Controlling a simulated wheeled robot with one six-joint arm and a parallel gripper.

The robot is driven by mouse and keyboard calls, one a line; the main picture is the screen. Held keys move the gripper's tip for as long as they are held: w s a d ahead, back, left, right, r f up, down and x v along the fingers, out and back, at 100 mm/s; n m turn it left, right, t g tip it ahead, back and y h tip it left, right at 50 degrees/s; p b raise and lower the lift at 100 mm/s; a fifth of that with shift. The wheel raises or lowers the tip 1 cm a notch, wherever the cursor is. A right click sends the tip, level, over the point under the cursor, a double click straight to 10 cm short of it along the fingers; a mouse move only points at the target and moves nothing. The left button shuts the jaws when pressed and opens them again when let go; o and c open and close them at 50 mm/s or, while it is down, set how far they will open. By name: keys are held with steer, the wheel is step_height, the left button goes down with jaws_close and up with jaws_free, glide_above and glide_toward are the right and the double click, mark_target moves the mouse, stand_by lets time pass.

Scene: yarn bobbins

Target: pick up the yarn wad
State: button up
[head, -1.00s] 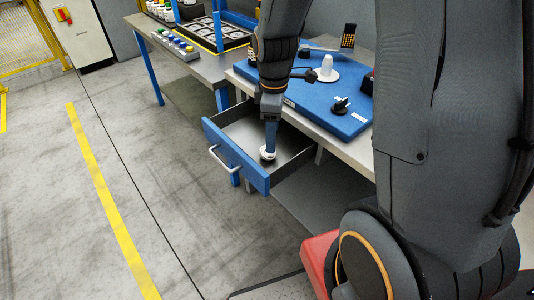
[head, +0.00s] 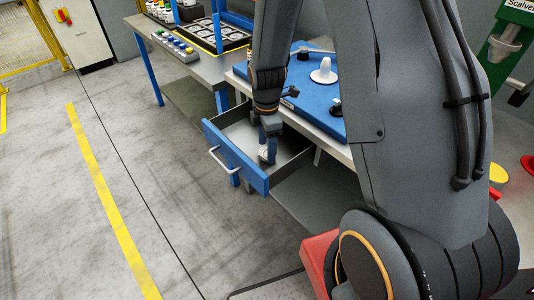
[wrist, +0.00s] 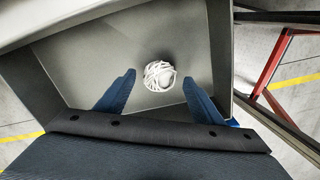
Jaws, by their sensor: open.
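The yarn wad (wrist: 159,75) is a small white bundle of looped strands. It lies on the grey floor of the open drawer (wrist: 90,62), near the middle in the wrist view. In the head view the wad (head: 263,155) shows partly behind a blue finger, inside the drawer with the blue front (head: 236,157). My gripper (wrist: 159,79) is open, pointing down into the drawer. Its blue fingertips stand to the left and right of the wad in the wrist view, with a gap on each side. Nothing is held.
The drawer walls stand around my gripper (head: 268,154). A second bench (head: 190,65) with trays stands to the left. Open floor lies at the left.

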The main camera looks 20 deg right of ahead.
steer(key=shift+f, duration=1.2)
steer(key=c, duration=1.1)
steer(key=shift+r, duration=0.1)
step_height(320, 180, up, 8)
steer(key=shift+r+b, duration=0.25)
steer(key=shift+b, duration=0.35)
steer(key=shift+r, duration=0.7)
